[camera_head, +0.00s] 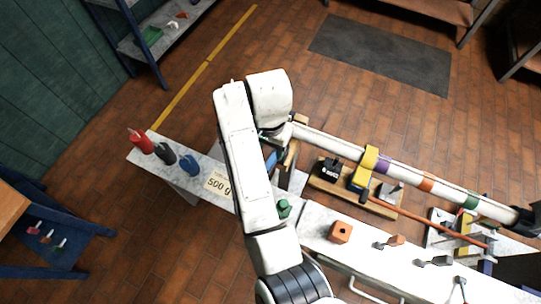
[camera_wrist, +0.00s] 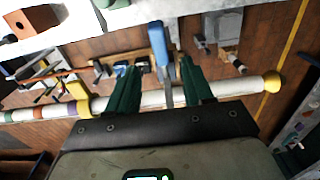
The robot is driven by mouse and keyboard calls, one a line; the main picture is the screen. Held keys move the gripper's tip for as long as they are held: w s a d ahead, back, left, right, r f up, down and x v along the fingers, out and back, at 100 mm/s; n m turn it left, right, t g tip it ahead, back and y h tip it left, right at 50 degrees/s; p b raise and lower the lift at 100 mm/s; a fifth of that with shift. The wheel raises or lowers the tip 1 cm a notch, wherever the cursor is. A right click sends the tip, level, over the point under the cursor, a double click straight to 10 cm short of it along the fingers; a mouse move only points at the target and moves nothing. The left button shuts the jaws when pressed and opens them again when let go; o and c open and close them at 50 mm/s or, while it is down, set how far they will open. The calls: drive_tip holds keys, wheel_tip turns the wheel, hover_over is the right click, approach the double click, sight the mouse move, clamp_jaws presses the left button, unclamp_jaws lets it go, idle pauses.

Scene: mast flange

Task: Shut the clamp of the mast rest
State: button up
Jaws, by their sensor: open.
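The mast is a long white pole with coloured bands (camera_head: 330,140); it also crosses the wrist view (camera_wrist: 230,90), ending in a yellow knob (camera_wrist: 272,83). A lever with a blue grip (camera_wrist: 158,40) and grey shank, seemingly the clamp's, stands across the mast in the wrist view. My gripper (camera_wrist: 160,70) is open, its green fingers on either side of this lever with gaps visible. In the head view my arm hides the fingers and most of the clamp; a bit of blue (camera_head: 272,158) shows beside a wooden stand (camera_head: 290,160). I cannot tell how far the clamp is closed.
A yellow bracket (camera_head: 369,163) wraps the mast farther right. A black weight (camera_head: 330,170) sits near it. The white bench (camera_head: 350,258) carries an orange block (camera_head: 340,232) and small tools. Red, black and blue items stand at its left end. The brick floor behind the mast is open.

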wheel_tip(320, 180, down, 9)
drive_tip(key=shift+f, duration=0.1)
idle(0.4)
clamp_jaws()
idle(0.4)
